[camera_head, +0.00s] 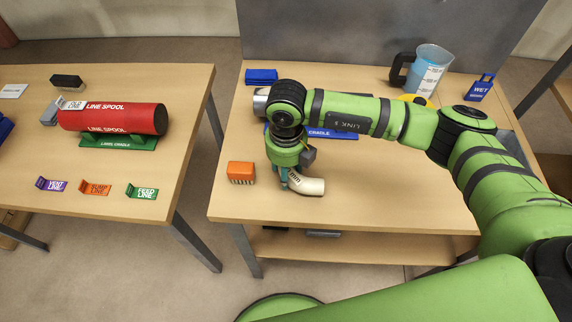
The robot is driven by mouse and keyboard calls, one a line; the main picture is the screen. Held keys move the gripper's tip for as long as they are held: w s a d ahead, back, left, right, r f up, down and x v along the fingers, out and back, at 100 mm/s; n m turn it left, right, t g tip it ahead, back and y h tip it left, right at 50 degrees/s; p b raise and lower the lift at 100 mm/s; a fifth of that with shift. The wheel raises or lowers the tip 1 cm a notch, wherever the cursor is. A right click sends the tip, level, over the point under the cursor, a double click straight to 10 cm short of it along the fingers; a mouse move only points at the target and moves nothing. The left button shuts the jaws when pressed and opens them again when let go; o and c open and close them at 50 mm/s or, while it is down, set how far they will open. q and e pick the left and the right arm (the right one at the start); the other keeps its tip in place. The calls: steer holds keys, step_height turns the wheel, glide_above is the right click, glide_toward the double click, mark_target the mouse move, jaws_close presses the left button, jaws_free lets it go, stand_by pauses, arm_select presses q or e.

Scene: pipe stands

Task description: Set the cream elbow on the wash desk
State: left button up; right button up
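The cream elbow (310,187) is at the front part of the right desk (390,205), with dark marking on it. My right gripper (288,182) points down at the elbow's left end and hides part of it. Its teal fingers are at the elbow, but whether they are closed on it is unclear. I cannot tell whether the elbow rests on the desk top or is slightly raised. The right desk carries a blue WET sign (480,88) and a jug of blue liquid (428,70); no sign reading "wash" is legible. My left gripper is not in view.
An orange brush-like block (241,172) sits left of the elbow. A blue cradle (330,132) and blue block (261,76) lie behind. The left desk (80,212) holds a red line spool (115,117) on a green cradle (118,142) and small coloured tags. A gap separates the desks.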

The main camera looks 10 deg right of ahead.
steer(key=shift+f, duration=0.1)
steer(key=o, duration=0.9)
steer(key=shift+f+b, duration=0.1)
steer(key=shift+b, duration=0.2)
steer(key=o, duration=0.4)
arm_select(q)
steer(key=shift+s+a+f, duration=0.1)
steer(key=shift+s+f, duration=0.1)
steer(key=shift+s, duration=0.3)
arm_select(e)
steer(key=shift+o, duration=0.2)
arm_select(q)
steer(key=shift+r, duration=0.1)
arm_select(e)
steer(key=shift+r, duration=0.35)
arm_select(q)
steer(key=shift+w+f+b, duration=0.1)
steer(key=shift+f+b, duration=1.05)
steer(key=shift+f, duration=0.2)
arm_select(e)
step_height(320, 180, up, 12)
steer(key=shift+f, duration=0.15)
